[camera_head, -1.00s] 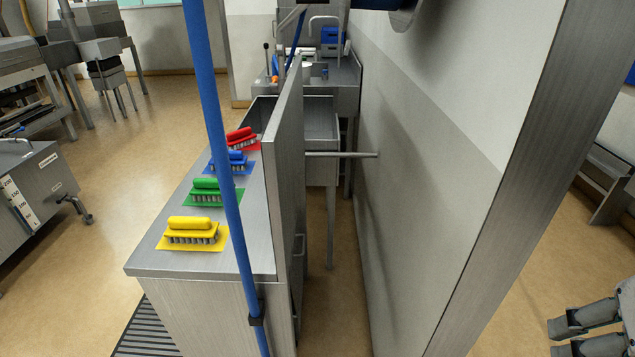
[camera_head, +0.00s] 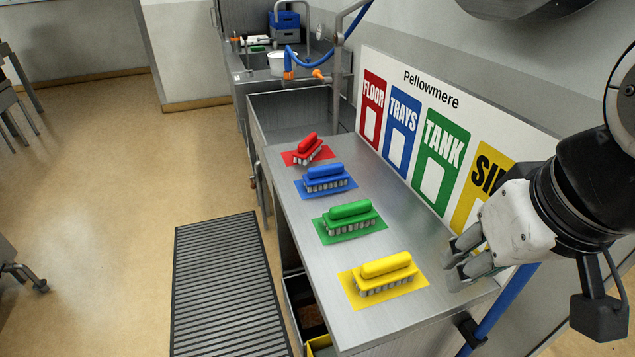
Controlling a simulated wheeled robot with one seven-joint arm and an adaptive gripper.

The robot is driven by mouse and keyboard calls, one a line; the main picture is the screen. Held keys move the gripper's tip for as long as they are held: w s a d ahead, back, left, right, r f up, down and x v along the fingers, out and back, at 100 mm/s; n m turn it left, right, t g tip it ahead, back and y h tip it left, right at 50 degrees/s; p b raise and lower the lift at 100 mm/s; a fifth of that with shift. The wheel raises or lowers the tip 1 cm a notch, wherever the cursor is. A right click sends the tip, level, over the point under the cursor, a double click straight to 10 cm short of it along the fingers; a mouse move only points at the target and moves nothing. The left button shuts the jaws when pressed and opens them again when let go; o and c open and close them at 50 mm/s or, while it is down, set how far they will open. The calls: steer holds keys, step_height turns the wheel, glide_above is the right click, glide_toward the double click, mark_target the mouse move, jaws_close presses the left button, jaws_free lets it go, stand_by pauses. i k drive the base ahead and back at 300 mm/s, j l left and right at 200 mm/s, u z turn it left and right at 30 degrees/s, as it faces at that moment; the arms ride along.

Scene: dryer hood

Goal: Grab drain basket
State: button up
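I cannot make out a drain basket in this view. My gripper (camera_head: 452,267) is at the right, over the near end of the steel bench, beside the yellow brush and in front of the sign board. Its two fingers are a little apart with nothing seen between them. A steel sink basin (camera_head: 290,112) lies beyond the far end of the bench; its bottom is mostly hidden. A long slatted floor drain grate (camera_head: 225,285) lies on the floor left of the bench.
The steel bench (camera_head: 385,228) holds red (camera_head: 307,147), blue (camera_head: 325,178), green (camera_head: 349,216) and yellow (camera_head: 384,275) brushes on matching mats. A Pellowmere sign board (camera_head: 440,100) stands behind them. A blue hose pole (camera_head: 500,308) crosses the near corner. The tan floor (camera_head: 110,170) at left is open.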

mark_target(311, 319)
steer(key=j, duration=0.7)
steer(key=i+j+z, duration=0.1)
steer(key=j+z, duration=0.15)
steer(key=j, duration=0.6)
steer(key=j+z, duration=0.25)
steer(key=j, duration=0.6)
steer(key=j+z, duration=0.25)
steer(key=j, duration=0.6)
steer(key=k+j+z, duration=0.25)
steer(key=j, duration=0.55)
steer(key=i+j, duration=0.05)
steer(key=i, duration=0.05)
